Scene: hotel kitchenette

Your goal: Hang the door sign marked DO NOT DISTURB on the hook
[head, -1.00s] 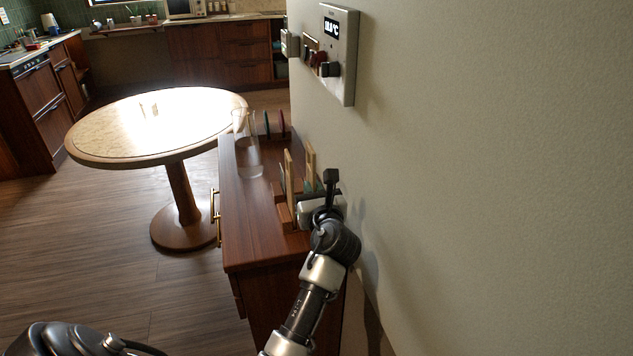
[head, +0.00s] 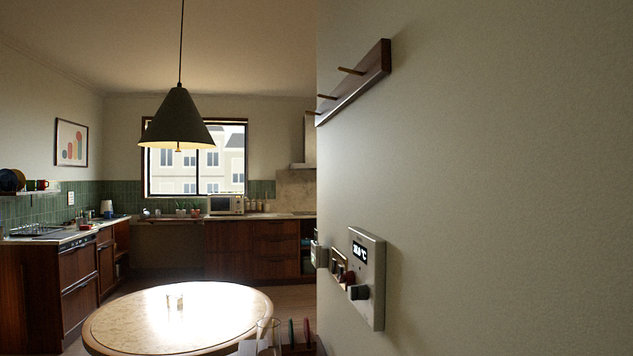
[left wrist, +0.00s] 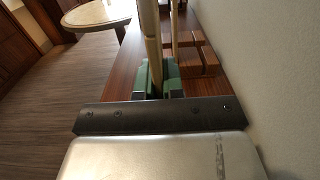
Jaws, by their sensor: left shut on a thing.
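In the left wrist view, my left gripper (left wrist: 157,82) has green fingertips shut on a thin upright board (left wrist: 151,38), seen edge-on. Its face and any lettering are hidden, so I cannot tell whether it reads DO NOT DISTURB. A second thin board (left wrist: 175,25) stands just behind it, by a wooden rack (left wrist: 198,58) on the cabinet top. In the head view, a dark wooden rail (head: 360,84) high on the right wall carries several brass peg hooks, the nearest being a bare hook (head: 350,71). My right gripper is not in view.
A thermostat (head: 367,277) juts from the wall below the rail, with smaller wall fittings (head: 340,266) beyond it. A round table (head: 130,322) stands to the left. A glass vessel (head: 268,333) shows at the bottom edge. A pendant lamp (head: 179,118) hangs over the table.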

